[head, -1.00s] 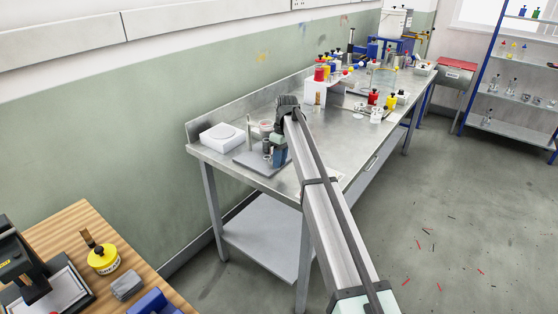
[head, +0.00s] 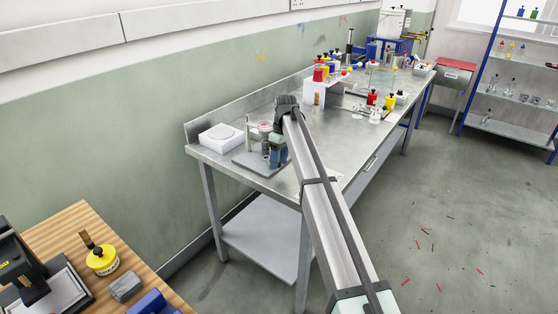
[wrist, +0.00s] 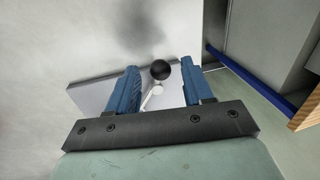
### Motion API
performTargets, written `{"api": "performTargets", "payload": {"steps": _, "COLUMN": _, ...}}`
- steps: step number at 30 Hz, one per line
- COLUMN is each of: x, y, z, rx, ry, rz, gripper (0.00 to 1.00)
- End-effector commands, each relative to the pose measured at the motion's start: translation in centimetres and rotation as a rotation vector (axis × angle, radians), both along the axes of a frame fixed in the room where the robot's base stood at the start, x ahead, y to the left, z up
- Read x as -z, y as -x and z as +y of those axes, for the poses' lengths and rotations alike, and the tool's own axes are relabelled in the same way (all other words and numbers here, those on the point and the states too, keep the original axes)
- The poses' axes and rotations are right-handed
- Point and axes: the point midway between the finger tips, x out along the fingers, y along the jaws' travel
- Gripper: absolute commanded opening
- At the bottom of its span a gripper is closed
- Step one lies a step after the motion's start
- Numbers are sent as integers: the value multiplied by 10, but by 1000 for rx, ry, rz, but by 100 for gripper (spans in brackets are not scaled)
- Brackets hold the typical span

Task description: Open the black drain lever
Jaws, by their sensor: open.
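The drain lever shows in the wrist view as a round black knob (wrist: 160,70) on a thin bright metal stem (wrist: 152,96). My gripper (wrist: 160,80) is open, with one blue finger on each side of the knob and visible gaps between. Whether the knob is level with the fingertips in depth I cannot tell. In the head view my gripper (head: 278,158) points down over a grey base plate (head: 246,160) with a small apparatus, near the bench's front edge. The lever cannot be made out there, behind my gripper and arm.
The steel bench (head: 232,109) has a white box (head: 221,137) left of the apparatus. Farther back stand a white stand (head: 322,86) with bottles and a red bottle (head: 372,97). Bare bench top lies behind the apparatus.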

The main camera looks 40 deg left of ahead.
Motion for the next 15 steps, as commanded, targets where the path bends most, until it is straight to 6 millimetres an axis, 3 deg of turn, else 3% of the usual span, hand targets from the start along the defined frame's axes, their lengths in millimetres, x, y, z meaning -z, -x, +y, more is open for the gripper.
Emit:
{"api": "performTargets", "payload": {"steps": 5, "x": -20, "y": -5, "z": 1, "rx": 0, "ry": -1, "rz": -1, "gripper": 51}}
{"api": "performTargets", "payload": {"steps": 15, "x": -86, "y": -18, "z": 2, "rx": 0, "ry": -1, "rz": -1, "gripper": 51}}
